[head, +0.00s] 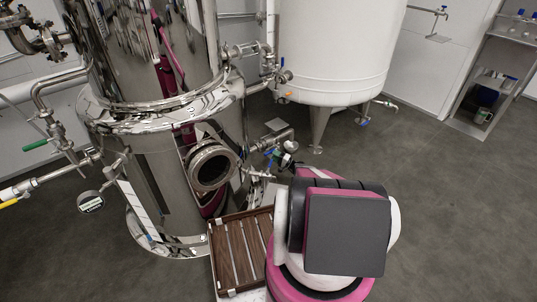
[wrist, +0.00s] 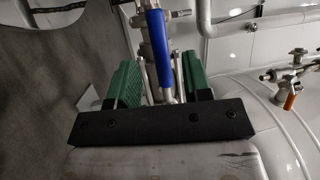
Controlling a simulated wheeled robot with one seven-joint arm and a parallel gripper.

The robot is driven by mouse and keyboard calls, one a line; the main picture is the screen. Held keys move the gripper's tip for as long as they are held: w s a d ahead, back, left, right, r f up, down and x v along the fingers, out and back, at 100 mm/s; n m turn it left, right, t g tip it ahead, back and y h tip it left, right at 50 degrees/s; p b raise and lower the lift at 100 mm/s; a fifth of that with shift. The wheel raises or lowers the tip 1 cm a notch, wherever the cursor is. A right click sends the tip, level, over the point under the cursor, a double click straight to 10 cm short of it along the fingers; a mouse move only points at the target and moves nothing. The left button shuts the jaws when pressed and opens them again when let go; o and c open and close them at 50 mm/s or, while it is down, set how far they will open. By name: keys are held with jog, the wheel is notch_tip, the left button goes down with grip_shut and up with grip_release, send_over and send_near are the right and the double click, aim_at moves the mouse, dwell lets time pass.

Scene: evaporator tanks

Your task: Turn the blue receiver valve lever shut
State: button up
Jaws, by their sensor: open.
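The blue valve lever (wrist: 158,45) shows in the wrist view as a long blue handle, upright in the picture, on a metal pipe fitting. My gripper (wrist: 160,72) is open, with one green finger pad on each side of the lever. The lever's lower end lies between the pads, and I see gaps on both sides. I cannot tell whether either pad touches it. In the head view my arm covers the gripper, and the receiver valve cannot be made out clearly beside the pipework.
A steel tank (head: 150,165) with a round port stands at left, a white tank (head: 335,55) behind. A slatted wooden tray (head: 241,249) is beside my arm. An orange-handled valve (wrist: 289,101) is right in the wrist view. Floor at right is clear.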

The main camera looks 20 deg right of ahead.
aim_at(269, 152)
jog(key=shift+x, duration=2.4)
grip_shut()
